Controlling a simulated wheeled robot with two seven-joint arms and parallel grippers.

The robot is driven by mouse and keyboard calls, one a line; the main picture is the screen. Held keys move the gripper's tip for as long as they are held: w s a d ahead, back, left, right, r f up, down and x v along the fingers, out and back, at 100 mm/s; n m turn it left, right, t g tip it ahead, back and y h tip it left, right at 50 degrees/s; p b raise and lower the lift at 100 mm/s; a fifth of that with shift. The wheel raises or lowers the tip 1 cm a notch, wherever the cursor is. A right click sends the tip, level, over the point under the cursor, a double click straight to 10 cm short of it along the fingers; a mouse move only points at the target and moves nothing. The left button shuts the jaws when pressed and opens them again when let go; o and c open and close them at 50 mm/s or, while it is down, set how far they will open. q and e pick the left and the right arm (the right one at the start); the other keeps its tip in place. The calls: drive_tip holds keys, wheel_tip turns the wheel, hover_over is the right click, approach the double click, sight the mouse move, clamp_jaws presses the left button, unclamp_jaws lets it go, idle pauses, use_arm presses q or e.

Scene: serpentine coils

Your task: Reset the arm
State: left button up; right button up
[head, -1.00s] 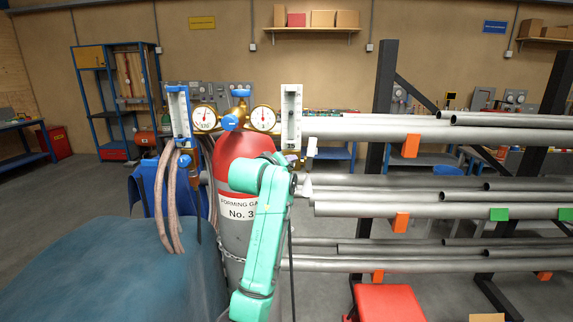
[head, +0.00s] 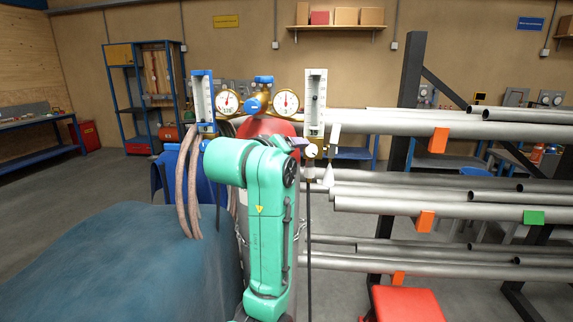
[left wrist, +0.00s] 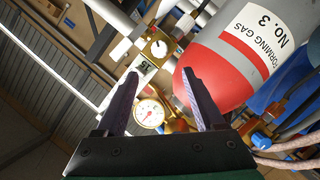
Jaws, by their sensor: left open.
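My left arm, with green links, stands in front of the gas cylinder in the head view and hides most of its body and label. My left gripper (left wrist: 155,82) shows clearly in the left wrist view, its two dark fingers apart with nothing held between them. Past the fingers are a round gauge (left wrist: 149,113) and the red-shouldered cylinder (left wrist: 228,67) marked "No. 3". In the head view the cylinder's red top (head: 268,127) shows above my arm. The gripper is largely hidden there behind the arm. My right gripper is not in view.
Two gauges, including the left one (head: 227,102), and a flowmeter (head: 315,100) sit atop the cylinder. Hoses (head: 189,185) hang left beside a blue-covered bulk (head: 120,265). Steel pipes (head: 430,207) rack to the right, above a red stool (head: 407,304). Grey floor shows far left.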

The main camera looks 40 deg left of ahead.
use_arm(q)
drive_tip(key=v, duration=0.3)
idle(0.5)
